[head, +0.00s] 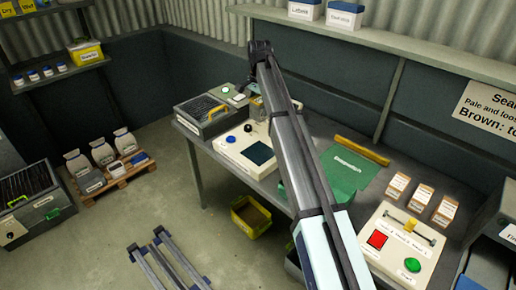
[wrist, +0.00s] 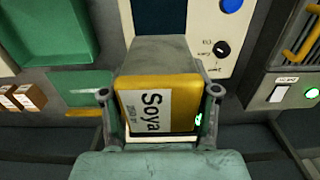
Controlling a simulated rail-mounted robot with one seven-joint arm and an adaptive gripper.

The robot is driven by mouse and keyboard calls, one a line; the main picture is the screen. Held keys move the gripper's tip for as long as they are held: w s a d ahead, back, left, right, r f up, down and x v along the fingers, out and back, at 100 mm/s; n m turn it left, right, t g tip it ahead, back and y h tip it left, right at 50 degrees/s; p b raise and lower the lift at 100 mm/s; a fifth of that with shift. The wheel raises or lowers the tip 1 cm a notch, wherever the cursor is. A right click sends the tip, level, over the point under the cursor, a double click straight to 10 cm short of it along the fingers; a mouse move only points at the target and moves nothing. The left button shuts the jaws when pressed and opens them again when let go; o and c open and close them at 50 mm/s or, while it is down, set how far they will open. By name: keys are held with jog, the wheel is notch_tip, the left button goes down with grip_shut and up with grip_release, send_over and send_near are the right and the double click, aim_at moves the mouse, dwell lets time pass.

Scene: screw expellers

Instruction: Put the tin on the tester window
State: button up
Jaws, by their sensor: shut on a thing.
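My gripper (wrist: 158,93) is shut on a tin with a grey body and a yellow end labelled "Soya" (wrist: 158,88), with one finger on each side of it. The cream tester (head: 236,146) stands on the bench with a dark square window (head: 260,153), a black knob and a blue button. In the wrist view the dark window (wrist: 160,14) lies beyond the tin, partly cut by the top edge. The tin appears apart from the window; its height above the panel is unclear.
A grey machine (head: 207,117) with a green light stands left of the tester. A green tray (head: 345,170), several small packets (head: 421,193) and a cream panel with a red display (head: 397,245) lie to the right. A yellow bin (head: 250,216) is below the bench.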

aim_at(259, 120)
notch_tip(259, 120, down, 18)
jog(key=p, duration=0.4)
jog(key=shift+r+p, duration=0.1)
jog(key=shift+p, duration=0.2)
jog(key=shift+f, duration=0.2)
jog(key=o, duration=1.4)
notch_tip(259, 120, up, 12)
jog(key=b, duration=0.4)
jog(key=shift+r, duration=0.2)
jog(key=shift+s+f, duration=0.1)
